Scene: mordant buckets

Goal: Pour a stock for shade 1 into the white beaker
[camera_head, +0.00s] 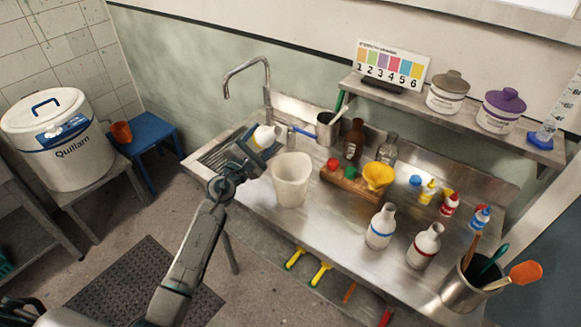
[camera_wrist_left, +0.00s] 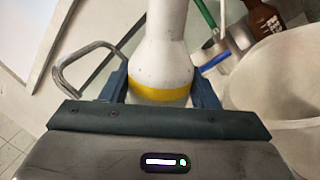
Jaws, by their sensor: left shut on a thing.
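My left gripper (camera_head: 252,150) is shut on a white bottle with a yellow band (camera_head: 264,136), left of the white beaker and over the drainer side of the sink. In the left wrist view the bottle (camera_wrist_left: 163,62) sits between the fingers, its narrower part upward in the picture. The white beaker (camera_head: 291,182) stands upright on the steel counter; its rim and wall show at the right of the wrist view (camera_wrist_left: 285,105). I cannot see inside the bottle or any liquid leaving it. A shade card (camera_head: 391,64) numbered 1 to 6 stands on the shelf. My right gripper is out of view.
White bottles with a blue band (camera_head: 381,228) and a red band (camera_head: 424,247) stand on the counter's right. A wooden rack (camera_head: 345,184), yellow bowl (camera_head: 378,176), brown bottle (camera_head: 354,140) and steel cup (camera_head: 327,129) are behind the beaker. The tap (camera_head: 247,66) arches behind my gripper.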

